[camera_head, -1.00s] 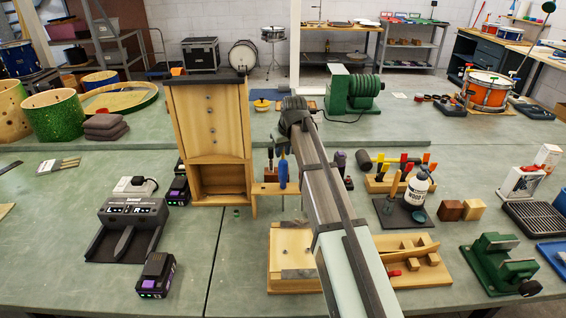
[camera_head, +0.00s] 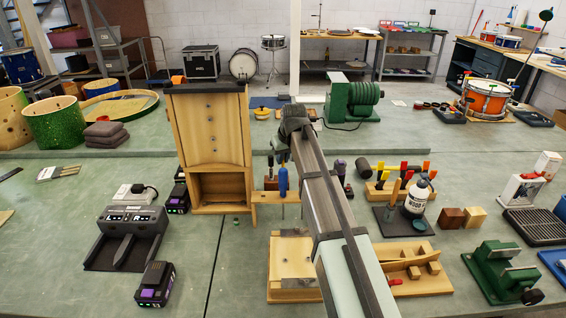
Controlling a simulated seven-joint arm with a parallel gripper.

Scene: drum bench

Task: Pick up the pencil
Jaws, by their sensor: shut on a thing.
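My gripper (camera_head: 291,124) is at the far end of my arm, above and beside the small wooden tool rack (camera_head: 270,196) at the right side of the wooden cabinet. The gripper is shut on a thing. My own wrist and arm cover the jaws, so the held thing cannot be made out. I cannot pick out the pencil clearly in this view. A blue-handled tool (camera_head: 283,181) stands upright in the rack just below the gripper.
The tall wooden cabinet (camera_head: 212,135) stands close to the gripper's left. A wooden block fixture (camera_head: 292,262) lies in front of the rack. A green machine (camera_head: 350,98) stands behind. The glue bottle (camera_head: 417,194) stands to the right.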

